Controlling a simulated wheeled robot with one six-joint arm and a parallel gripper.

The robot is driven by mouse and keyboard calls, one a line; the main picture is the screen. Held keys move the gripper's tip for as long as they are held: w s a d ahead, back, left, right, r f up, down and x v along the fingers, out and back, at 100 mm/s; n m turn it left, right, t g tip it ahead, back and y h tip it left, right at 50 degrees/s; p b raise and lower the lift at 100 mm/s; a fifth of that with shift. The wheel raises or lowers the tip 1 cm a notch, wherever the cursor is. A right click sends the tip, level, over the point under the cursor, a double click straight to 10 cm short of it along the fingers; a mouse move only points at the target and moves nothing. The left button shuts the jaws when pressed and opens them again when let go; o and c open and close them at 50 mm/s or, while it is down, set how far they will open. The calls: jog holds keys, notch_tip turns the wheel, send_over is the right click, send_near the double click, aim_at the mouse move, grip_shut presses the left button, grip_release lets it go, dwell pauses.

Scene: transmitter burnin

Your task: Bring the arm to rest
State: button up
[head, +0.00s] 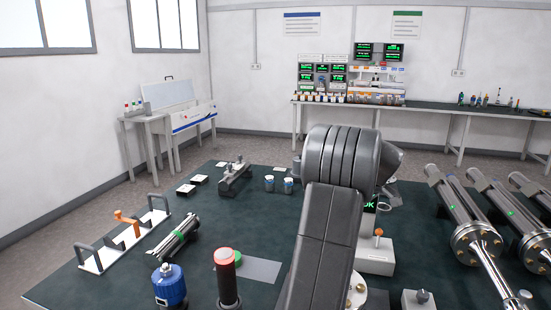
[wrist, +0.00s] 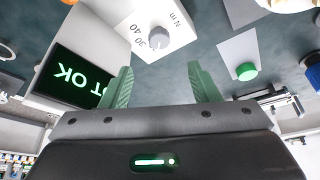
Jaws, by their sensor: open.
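My gripper (wrist: 157,85) shows in the wrist view with its two green fingers spread apart and nothing between them. The wrist view is upside down, with the room's back shelves at its lower left. My dark grey arm (head: 325,235) rises through the middle of the head view and hides part of the bench behind it. My gripper itself is hidden in the head view.
Several metal cylinders (head: 470,225) lie at right. A lit screen (wrist: 72,75) shows "OK".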

jog(key=x, duration=1)
jog(key=shift+w+a+f, duration=0.1)
jog(key=shift+w+f, duration=0.1)
jog(key=shift+f, duration=0.1)
jog(key=shift+w+a+f, duration=0.1)
jog(key=shift+w+f, duration=0.05)
jog(key=shift+f, duration=0.15)
jog(key=shift+r+m+t, duration=0.1)
jog(key=shift+m+t, duration=0.2)
jog(key=shift+m, duration=0.7)
jog(key=m+h, duration=0.1)
jog(key=m, duration=0.1)
jog(key=shift+a+m+h+p, duration=0.15)
jog(key=shift+m+h+p, duration=0.15)
jog(key=shift+m, duration=0.1)
jog(key=m+h, duration=0.1)
jog(key=m, duration=0.3)
jog(key=shift+a+t, duration=0.15)
jog(key=shift+t, duration=0.25)
jog(key=shift+a+m+g+h+b, duration=0.15)
jog(key=shift+m+h+b, duration=0.35)
jog(key=shift+m, duration=0.8)
jog(key=shift+a+m+g+h+b, duration=0.2)
jog(key=shift+m+h, duration=0.5)
jog(key=shift+m, duration=0.6)
jog(key=shift+m+g+h+b, duration=0.35)
jog(key=shift+m+h+b, duration=0.4)
jog(key=shift+m, duration=1.25)
